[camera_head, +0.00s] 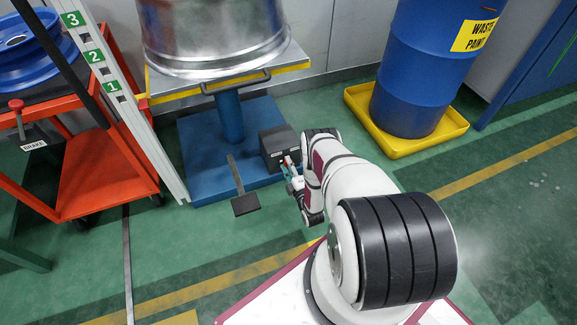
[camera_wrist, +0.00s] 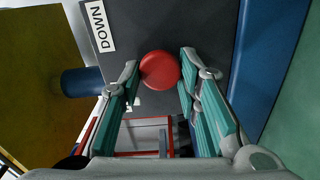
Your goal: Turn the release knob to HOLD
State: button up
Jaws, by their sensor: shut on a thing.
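The red release knob (camera_wrist: 160,69) is on the face of a dark box, round and plain, with no pointer mark that I can make out. My gripper (camera_wrist: 159,62) has its teal-padded fingers on either side of the knob and is shut on it. The dark box (camera_head: 275,143) stands on the blue lift base in the head view, and my gripper (camera_head: 291,172) reaches its front there. A white label reading DOWN (camera_wrist: 98,25) is on the box in the wrist view. A HOLD marking cannot be read.
A foot pedal (camera_head: 245,204) sticks out left of my gripper. A lift table (camera_head: 230,88) carries a large metal drum (camera_head: 215,38). A red cart (camera_head: 105,165) stands left, a blue waste barrel (camera_head: 425,75) in a yellow tray (camera_head: 452,137) right. Green floor is clear ahead.

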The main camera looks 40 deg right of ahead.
jog(key=o, duration=1.1)
jog(key=shift+r, duration=0.1)
jog(key=shift+o, duration=1.3)
notch_tip(320, 180, up, 9)
jog(key=shift+w+d+r, duration=0.1)
jog(key=shift+w, duration=0.05)
jog(key=shift+r, duration=0.35)
jog(key=shift+c, duration=1.2)
jog(key=shift+s, duration=0.25)
